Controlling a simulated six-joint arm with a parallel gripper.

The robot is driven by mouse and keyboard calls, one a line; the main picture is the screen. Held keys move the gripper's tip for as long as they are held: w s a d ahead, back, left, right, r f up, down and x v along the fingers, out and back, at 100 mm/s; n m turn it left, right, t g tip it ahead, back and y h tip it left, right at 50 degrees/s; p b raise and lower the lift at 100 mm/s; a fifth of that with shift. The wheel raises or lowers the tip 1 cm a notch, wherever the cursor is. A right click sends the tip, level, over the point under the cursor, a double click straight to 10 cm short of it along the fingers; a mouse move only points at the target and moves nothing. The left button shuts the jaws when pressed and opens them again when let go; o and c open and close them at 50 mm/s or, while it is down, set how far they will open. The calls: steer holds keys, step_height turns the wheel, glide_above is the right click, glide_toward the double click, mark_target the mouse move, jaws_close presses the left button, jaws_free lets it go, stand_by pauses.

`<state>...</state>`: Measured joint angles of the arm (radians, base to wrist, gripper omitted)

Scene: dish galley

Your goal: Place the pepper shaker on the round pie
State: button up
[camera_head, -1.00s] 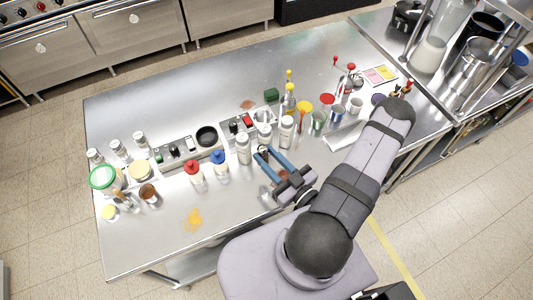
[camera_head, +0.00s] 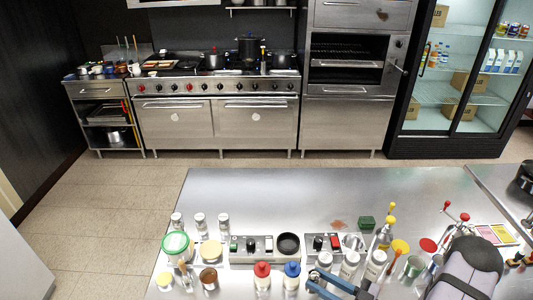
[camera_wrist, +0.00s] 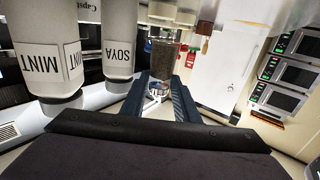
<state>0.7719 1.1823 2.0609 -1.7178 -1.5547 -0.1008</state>
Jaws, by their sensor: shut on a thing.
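My gripper (camera_wrist: 159,103) shows in the wrist view, with its two blue fingers closed on a small clear shaker (camera_wrist: 163,60) with dark contents, which looks like the pepper shaker. In the head view, my gripper (camera_head: 318,277) is low in the frame, close to the white bottles, and what it holds is too small to make out there. I cannot pick out the round pie with certainty. A round tan-topped thing (camera_head: 210,250) stands on the steel table (camera_head: 270,200) at the left, beside a green-lidded container (camera_head: 176,244).
Three shakers (camera_head: 199,221) stand behind the green lid. The back of the table is largely clear.

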steer(key=s+d+r+m+t+h+p, duration=0.4)
steer(key=m+h, duration=0.4)
steer(key=h, duration=0.2)
steer(key=d+t+p, duration=0.1)
steer(key=t+p, duration=0.1)
steer(key=shift+s+d+r+t, duration=0.2)
steer(key=shift+s+d+t, duration=0.1)
steer(key=shift+s+t, duration=0.1)
steer(key=shift+f, duration=0.15)
step_height(320, 180, down, 9)
steer(key=b, duration=0.8)
steer(key=shift+f, duration=0.2)
steer(key=shift+f, duration=0.1)
